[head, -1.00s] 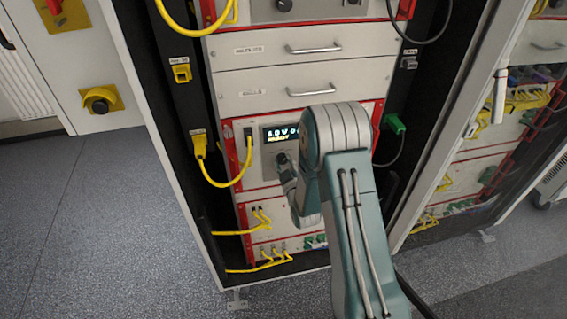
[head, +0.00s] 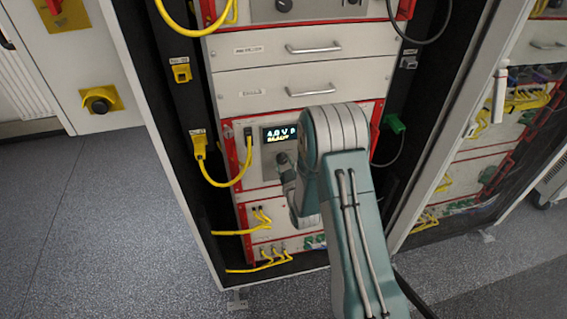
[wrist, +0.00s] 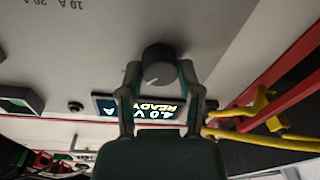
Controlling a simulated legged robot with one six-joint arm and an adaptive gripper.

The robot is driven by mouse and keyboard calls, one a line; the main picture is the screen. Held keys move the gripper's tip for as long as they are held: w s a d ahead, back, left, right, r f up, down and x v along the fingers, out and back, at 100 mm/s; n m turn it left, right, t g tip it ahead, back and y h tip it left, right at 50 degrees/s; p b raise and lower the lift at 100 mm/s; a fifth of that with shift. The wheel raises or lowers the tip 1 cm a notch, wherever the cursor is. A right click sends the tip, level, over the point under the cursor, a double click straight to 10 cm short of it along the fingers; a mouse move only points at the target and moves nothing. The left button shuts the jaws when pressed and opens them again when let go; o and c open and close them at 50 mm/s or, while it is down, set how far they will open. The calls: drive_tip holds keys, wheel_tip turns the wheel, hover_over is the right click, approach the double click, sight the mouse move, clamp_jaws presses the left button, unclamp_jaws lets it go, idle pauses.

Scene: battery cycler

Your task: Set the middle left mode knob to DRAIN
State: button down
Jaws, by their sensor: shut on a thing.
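A dark round knob (wrist: 158,68) on the light panel shows in the wrist view, with a pale mark toward its lower left. My gripper (wrist: 158,82) has one finger on each side of it and is shut on it. A lit display (wrist: 150,107) just below the knob in this view appears upside down and reads 4.0 V and READY. In the head view my gripper (head: 284,162) is at the panel just under the display (head: 280,134); my arm covers the panel's right part. I cannot read any mode label by the knob.
Yellow cables hang left of the panel, one from a yellow connector (head: 200,146). A green connector (head: 394,123) is at the right post. Drawers with handles (head: 313,90) are above. A red rail (wrist: 285,80) and yellow cable (wrist: 262,138) lie right in the wrist view.

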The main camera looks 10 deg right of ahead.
drive_tip(key=shift+c, duration=1.9)
unclamp_jaws()
drive_tip(key=shift+f, duration=0.2)
drive_tip(key=shift+o, duration=0.6)
drive_tip(key=shift+r, duration=0.1)
drive_tip(key=s, duration=1.2)
drive_tip(key=shift+d+f, duration=0.35)
drive_tip(key=shift+f, duration=0.05)
drive_tip(key=shift+w, duration=0.1)
